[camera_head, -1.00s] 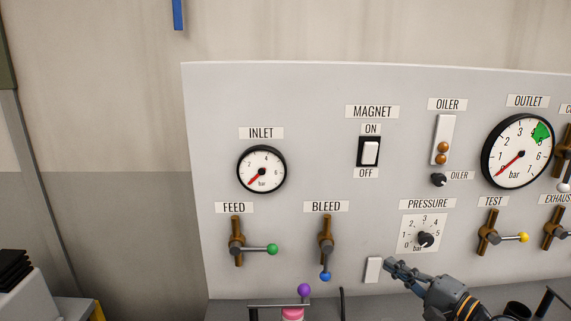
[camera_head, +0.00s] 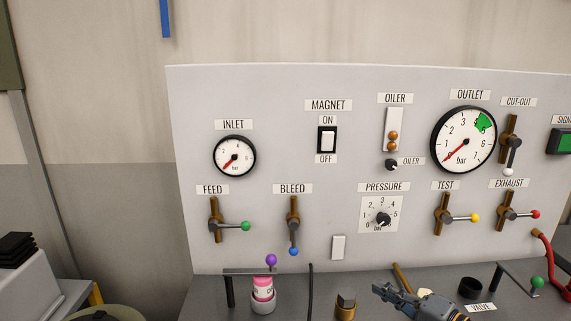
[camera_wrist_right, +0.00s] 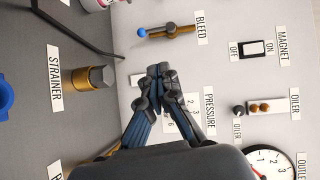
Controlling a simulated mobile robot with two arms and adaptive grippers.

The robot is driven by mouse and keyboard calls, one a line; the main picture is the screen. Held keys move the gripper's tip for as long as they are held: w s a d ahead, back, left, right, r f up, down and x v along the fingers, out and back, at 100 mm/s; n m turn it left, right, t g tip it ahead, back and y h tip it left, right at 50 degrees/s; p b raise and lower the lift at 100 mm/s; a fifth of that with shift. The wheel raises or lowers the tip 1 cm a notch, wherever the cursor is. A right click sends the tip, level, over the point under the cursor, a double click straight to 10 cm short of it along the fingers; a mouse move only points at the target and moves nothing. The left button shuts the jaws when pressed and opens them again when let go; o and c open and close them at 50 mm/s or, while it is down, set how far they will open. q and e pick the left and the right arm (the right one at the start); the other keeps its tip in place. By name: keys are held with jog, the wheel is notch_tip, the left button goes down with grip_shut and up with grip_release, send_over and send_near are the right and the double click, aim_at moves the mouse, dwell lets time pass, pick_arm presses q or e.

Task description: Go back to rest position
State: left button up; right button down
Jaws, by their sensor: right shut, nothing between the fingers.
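My right gripper (camera_head: 383,290) is low in the head view, below the panel's pressure dial (camera_head: 383,219) and over the dark bench. Its fingers are together and hold nothing. In the right wrist view the closed fingertips (camera_wrist_right: 159,72) show in front of the grey panel, overlapping the pressure dial's plate and apart from the bleed valve. My left gripper is in neither view.
The upright grey panel (camera_head: 270,90) carries gauges, valves and a magnet switch (camera_head: 327,140). On the bench stand a pink-and-white container (camera_head: 263,290), a brass-and-dark strainer fitting (camera_head: 346,304) and a black cup (camera_head: 470,288). A red hose (camera_head: 553,265) is at right.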

jog(key=s+a+f+n+g+h, duration=0.2)
jog(key=s+a+f+n+g, duration=0.15)
jog(key=s+f, duration=0.5)
jog(key=s+a+f+n+g+h, duration=0.25)
jog(key=s+f+n, duration=0.25)
jog(key=s+f, duration=0.35)
jog(key=s+d+f+n+g+h, duration=0.1)
jog(key=s+d+f+g+h, duration=0.15)
jog(key=s, duration=0.45)
jog(key=s+d+f+n+g+h, duration=0.1)
jog(key=s+d+f+n+h, duration=0.15)
jog(key=s, duration=0.45)
notch_tip(320, 180, down, 31)
jog(key=s+g+b, duration=0.2)
jog(key=b, duration=0.4)
pick_arm(q)
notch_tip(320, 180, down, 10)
jog(key=b, duration=0.4)
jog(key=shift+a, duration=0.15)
pick_arm(e)
jog(key=s+d+f, duration=0.1)
jog(key=s+f, duration=0.7)
jog(key=f, duration=0.2)
jog(key=s+d+f, duration=0.2)
jog(key=s+f, duration=0.6)
jog(key=f, duration=0.3)
jog(key=shift+s+d+g+h, duration=0.2)
jog(key=shift+d+g+h, duration=0.15)
jog(key=shift+h, duration=0.1)
